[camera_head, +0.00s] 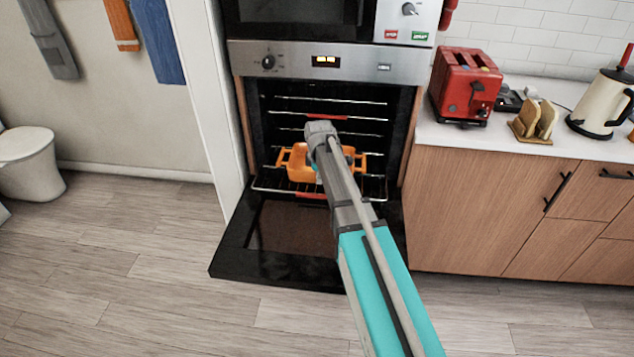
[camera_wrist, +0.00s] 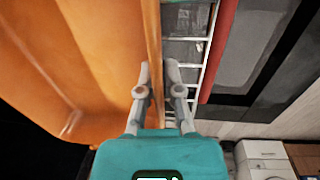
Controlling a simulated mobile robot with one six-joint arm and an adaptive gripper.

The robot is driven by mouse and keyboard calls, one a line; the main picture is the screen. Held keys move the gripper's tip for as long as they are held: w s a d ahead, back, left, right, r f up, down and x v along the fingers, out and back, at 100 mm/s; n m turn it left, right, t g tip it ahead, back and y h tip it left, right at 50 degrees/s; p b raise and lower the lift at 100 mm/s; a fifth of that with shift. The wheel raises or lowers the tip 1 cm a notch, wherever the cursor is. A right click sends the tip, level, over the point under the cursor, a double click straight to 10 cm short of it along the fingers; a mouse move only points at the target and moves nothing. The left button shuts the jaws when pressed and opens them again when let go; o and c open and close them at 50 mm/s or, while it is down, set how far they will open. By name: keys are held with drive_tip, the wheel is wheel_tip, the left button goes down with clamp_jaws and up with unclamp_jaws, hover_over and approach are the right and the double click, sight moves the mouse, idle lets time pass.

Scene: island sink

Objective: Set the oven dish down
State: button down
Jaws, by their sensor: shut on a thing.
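The orange oven dish (camera_head: 299,163) is at the mouth of the open oven (camera_head: 330,62), over the lower wire rack (camera_head: 262,186). My arm hides part of it in the head view. In the wrist view the dish (camera_wrist: 75,60) fills the left side. The rack's wires (camera_wrist: 200,60) show past the rim. I cannot tell whether the dish touches the rack.
The oven door (camera_head: 240,262) is folded down in front. A red strip (camera_wrist: 222,40) runs along the rack's edge. A second rack is above. A white panel (camera_head: 208,90) stands left; a counter with a red toaster (camera_head: 466,84) and a kettle (camera_head: 597,105) is right.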

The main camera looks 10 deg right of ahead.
drive_tip(key=shift+f, duration=0.1)
idle(0.3)
drive_tip(key=c, duration=0.8)
unclamp_jaws()
wheel_tip(320, 180, up, 12)
drive_tip(key=s+p, duration=0.1)
drive_tip(key=p, duration=1.1)
drive_tip(key=shift+a, duration=0.15)
drive_tip(key=shift+s, duration=0.1)
